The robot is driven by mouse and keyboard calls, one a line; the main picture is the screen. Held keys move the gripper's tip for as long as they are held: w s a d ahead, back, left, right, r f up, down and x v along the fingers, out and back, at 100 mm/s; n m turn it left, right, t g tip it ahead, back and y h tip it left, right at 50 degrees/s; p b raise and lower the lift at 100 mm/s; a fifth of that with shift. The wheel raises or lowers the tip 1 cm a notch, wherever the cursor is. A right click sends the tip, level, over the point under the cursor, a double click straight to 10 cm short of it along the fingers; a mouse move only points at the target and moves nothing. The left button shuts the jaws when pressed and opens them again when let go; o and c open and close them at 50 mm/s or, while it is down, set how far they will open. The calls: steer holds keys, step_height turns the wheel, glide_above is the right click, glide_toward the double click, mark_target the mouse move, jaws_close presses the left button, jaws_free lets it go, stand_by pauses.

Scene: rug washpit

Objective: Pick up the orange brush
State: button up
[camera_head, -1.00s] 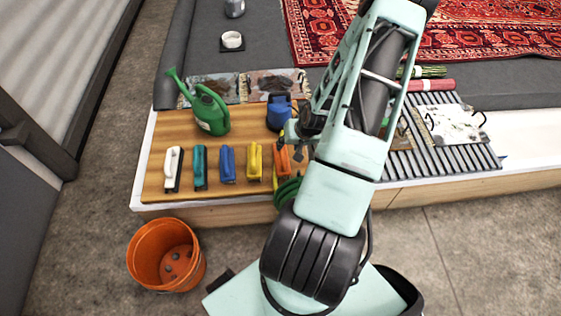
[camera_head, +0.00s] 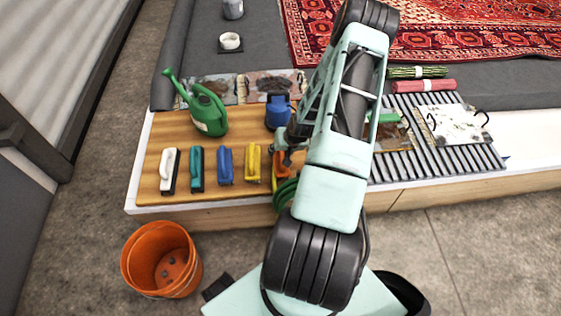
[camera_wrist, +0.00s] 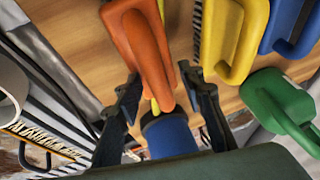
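The orange brush (camera_head: 282,170) is at the right end of the row of brushes on the wooden board, mostly hidden by my arm in the head view. In the wrist view the orange brush (camera_wrist: 146,45) shows its looped handle at top centre. My gripper (camera_wrist: 163,100) is open and empty, with one dark finger on either side of the handle's near end. Gaps show between the fingers and the handle. In the head view my gripper (camera_head: 287,148) is just above the brush, partly covered by my arm.
The yellow brush (camera_head: 253,163) is closest to the orange one, then the blue (camera_head: 225,165), teal (camera_head: 196,169) and white (camera_head: 169,171) brushes. A blue container (camera_head: 278,111) and green watering can (camera_head: 207,110) stand behind. An orange bucket (camera_head: 161,260) is on the floor.

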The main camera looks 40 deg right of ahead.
jaws_close()
steer(key=shift+r, duration=0.15)
stand_by(0.4)
step_height(320, 180, up, 10)
steer(key=p, duration=0.3)
